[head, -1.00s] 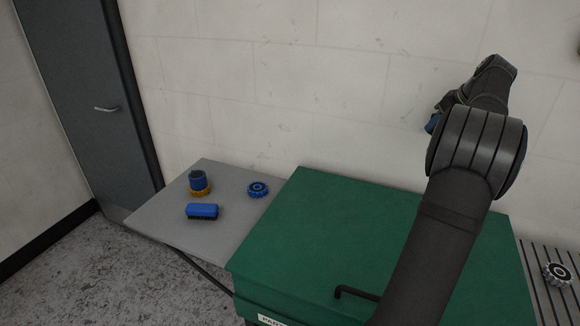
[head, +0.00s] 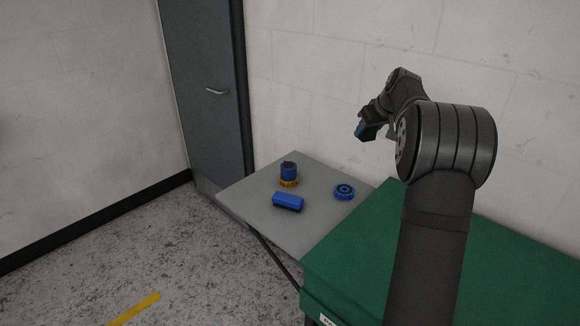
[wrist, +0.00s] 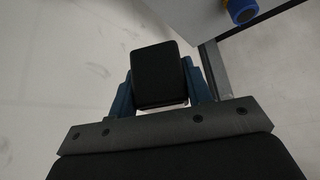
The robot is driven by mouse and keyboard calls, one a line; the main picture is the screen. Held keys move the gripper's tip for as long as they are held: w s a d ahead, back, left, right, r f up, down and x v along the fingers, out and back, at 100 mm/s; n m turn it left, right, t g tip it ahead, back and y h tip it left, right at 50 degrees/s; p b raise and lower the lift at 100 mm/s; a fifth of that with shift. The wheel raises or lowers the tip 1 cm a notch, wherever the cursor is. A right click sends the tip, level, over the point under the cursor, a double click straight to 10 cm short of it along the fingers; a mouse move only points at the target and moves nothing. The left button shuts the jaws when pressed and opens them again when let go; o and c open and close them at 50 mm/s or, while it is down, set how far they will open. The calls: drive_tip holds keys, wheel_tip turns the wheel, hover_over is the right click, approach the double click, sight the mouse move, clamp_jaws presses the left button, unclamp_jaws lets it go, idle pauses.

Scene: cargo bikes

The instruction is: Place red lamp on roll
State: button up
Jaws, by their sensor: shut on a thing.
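A blue cylinder, perhaps the roll (head: 289,171), stands upright on a yellow toothed ring (head: 289,183) on the board. The cylinder also shows at the top right of the wrist view (wrist: 241,11). No red thing shows elsewhere.
The grey board (head: 250,192) also holds a blue brush (head: 287,201) in front of the cylinder and a blue toothed ring (head: 344,192) to its right. A green box lid (head: 350,246) adjoins the board's right side. A wall stands behind.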

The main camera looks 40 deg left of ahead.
drive_tip(key=s+a+f, duration=0.3)
drive_tip(key=s+a, duration=0.5)
drive_tip(key=a, duration=0.3)
hover_over(289, 166)
drive_tip(key=shift+n, duration=0.4)
drive_tip(key=f, duration=0.6)
drive_tip(key=shift+w+d+f, duration=0.15)
drive_tip(key=shift+w+d, duration=0.05)
drive_tip(key=shift+d, duration=0.05)
drive_tip(key=shift+s+a+f, duration=0.15)
drive_tip(key=shift+a+f, duration=0.15)
drive_tip(key=shift+a, duration=0.15)
drive_tip(key=shift+f, duration=1.95)
drive_tip(key=shift+f, duration=0.1)
drive_tip(key=o, duration=1)
